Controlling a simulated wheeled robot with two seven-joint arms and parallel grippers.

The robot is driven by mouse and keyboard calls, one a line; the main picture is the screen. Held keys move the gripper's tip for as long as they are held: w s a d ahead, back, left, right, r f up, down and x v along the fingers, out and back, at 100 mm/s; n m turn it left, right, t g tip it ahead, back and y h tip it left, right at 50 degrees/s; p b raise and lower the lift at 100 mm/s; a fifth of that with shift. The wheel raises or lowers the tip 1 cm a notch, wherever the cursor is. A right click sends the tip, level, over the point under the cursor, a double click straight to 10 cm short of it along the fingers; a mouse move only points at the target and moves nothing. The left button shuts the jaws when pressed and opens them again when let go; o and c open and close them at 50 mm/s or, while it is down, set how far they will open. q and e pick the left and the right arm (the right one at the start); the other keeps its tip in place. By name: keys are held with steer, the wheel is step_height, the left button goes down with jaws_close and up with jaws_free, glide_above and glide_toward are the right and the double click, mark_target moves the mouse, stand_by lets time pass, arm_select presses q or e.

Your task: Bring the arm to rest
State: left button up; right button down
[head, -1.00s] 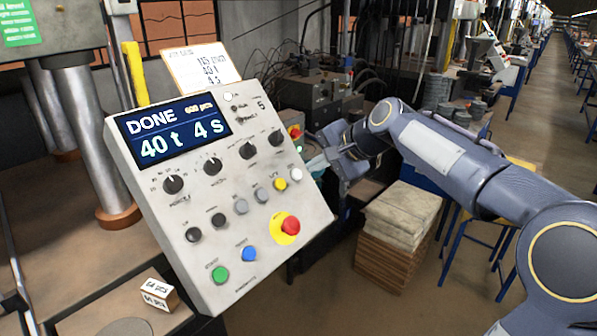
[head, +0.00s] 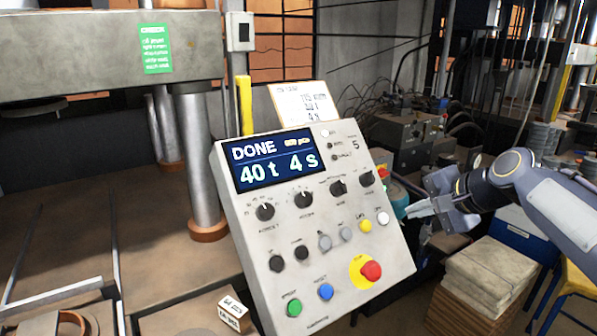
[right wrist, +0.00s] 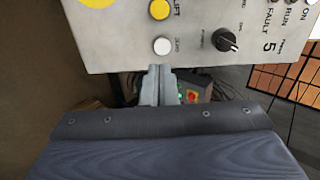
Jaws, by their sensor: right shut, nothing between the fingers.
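My right arm comes in from the right in the head view. Its gripper (head: 420,209) is shut and empty, just right of the control panel (head: 232,212). In the right wrist view the closed fingers (right wrist: 157,86) point at the panel's edge, near a white button (right wrist: 162,46); I cannot tell whether they touch it. The panel display (head: 275,160) reads DONE, 40 t, 4 s. My left gripper is not in view.
A press with a thick steel column (head: 200,150) stands at the left. A small printed block (head: 233,311) lies below the panel. Dark machinery (head: 405,135) stands behind the panel.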

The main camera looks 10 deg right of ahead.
steer(key=s+a+f+n+g, duration=0.1)
steer(key=s+a+f+n, duration=0.3)
steer(key=s, duration=0.5)
steer(key=s+a+f+n+g, duration=0.1)
steer(key=s+a+f+n, duration=0.3)
steer(key=s+f, duration=0.4)
steer(key=s+a+f+n+g, duration=0.1)
steer(key=s+a+f+n, duration=0.2)
steer(key=s+f, duration=0.3)
steer(key=s+a, duration=0.1)
steer(key=s, duration=0.2)
steer(key=shift+s+a+f+n+g, duration=0.15)
steer(key=shift+s+f+n+g, duration=0.15)
steer(key=shift+n, duration=0.1)
steer(key=shift+r, duration=0.1)
stand_by(0.9)
